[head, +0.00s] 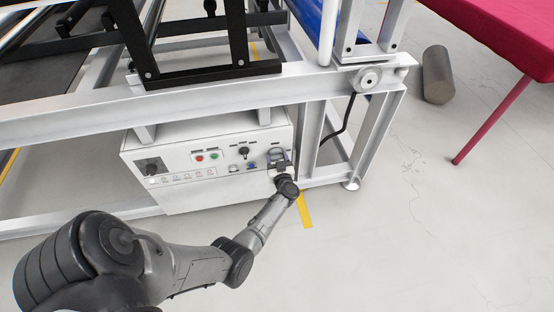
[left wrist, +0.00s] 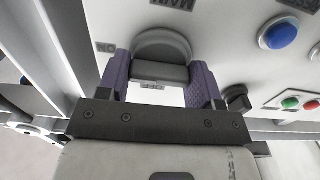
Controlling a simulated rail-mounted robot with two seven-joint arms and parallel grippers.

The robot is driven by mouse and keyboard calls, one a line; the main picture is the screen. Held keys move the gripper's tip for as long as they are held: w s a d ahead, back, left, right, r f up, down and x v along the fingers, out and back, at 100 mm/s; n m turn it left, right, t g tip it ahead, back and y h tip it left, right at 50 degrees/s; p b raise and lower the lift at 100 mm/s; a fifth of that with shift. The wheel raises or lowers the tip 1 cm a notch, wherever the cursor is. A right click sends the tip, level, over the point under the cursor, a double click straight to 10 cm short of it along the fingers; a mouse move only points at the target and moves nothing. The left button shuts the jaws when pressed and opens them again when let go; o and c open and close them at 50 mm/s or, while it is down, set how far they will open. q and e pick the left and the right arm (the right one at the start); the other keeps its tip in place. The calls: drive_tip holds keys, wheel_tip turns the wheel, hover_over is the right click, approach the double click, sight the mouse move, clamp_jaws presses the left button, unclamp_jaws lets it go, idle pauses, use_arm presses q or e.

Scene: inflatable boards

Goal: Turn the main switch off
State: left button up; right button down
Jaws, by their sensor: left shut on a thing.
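The main switch (left wrist: 163,48) is a round grey rotary knob with a raised bar, on the white control box (head: 220,185). In the left wrist view, a MAIN label is by it, an upside-down ON label lies to its left and an OFF label just below the bar. My left gripper (left wrist: 160,76) has purple fingers on both sides of the bar and is shut on it. In the head view, my left gripper (head: 279,161) is at the right end of the box front and hides most of the switch. The bar lies across the left wrist picture.
The box also carries red (head: 199,158) and green (head: 214,155) buttons, a black knob (head: 244,151) and a blue button (left wrist: 281,35). A white frame leg (head: 308,135) stands just right of the box. Open floor lies in front.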

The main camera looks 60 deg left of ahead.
use_arm(q)
drive_tip(key=shift+c, duration=1.2)
